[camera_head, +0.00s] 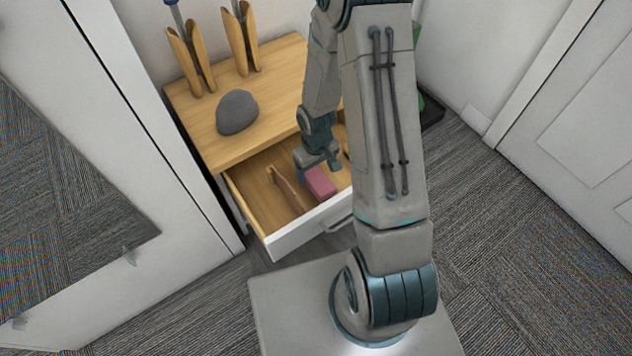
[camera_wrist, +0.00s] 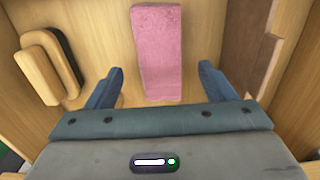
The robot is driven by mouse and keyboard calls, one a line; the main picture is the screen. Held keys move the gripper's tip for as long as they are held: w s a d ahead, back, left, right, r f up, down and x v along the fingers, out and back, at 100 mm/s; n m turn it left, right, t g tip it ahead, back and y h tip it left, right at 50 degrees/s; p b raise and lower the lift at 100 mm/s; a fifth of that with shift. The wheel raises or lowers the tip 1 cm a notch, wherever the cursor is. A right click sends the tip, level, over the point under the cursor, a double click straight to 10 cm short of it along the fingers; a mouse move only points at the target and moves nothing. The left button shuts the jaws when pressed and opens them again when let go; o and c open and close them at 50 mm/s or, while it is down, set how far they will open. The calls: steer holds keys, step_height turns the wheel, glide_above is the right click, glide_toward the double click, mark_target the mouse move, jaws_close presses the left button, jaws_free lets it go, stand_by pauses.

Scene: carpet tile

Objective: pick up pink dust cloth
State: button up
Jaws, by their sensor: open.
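The pink dust cloth (camera_head: 319,183) is a folded, block-like piece lying in the open wooden drawer (camera_head: 246,192). In the wrist view the cloth (camera_wrist: 159,52) lies lengthwise, upper middle, on the drawer floor. My gripper (camera_head: 318,165) is in the drawer area at the cloth's far end and hides part of it in the head view. In the wrist view my gripper (camera_wrist: 161,82) is open, with one blue finger on each side of the cloth's near end. Gaps show between the fingers and the cloth. I cannot tell the fingers' height above the drawer floor.
A brown wooden piece (camera_head: 287,189) lies left of the cloth in the drawer. A grey rounded object (camera_head: 237,112) and two wooden holders (camera_head: 191,60) stand on the cabinet top. The drawer's white front (camera_head: 306,228) faces my base.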

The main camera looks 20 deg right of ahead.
mark_target(316, 177)
step_height(316, 177, down, 5)
steer(key=b, duration=0.2)
steer(key=shift+b, duration=0.35)
steer(key=c, duration=1.1)
steer(key=shift+o, duration=0.2)
steer(key=shift+r, duration=0.15)
step_height(316, 177, up, 10)
steer(key=p, duration=0.4)
steer(key=shift+p, duration=0.35)
steer(key=shift+o, duration=0.4)
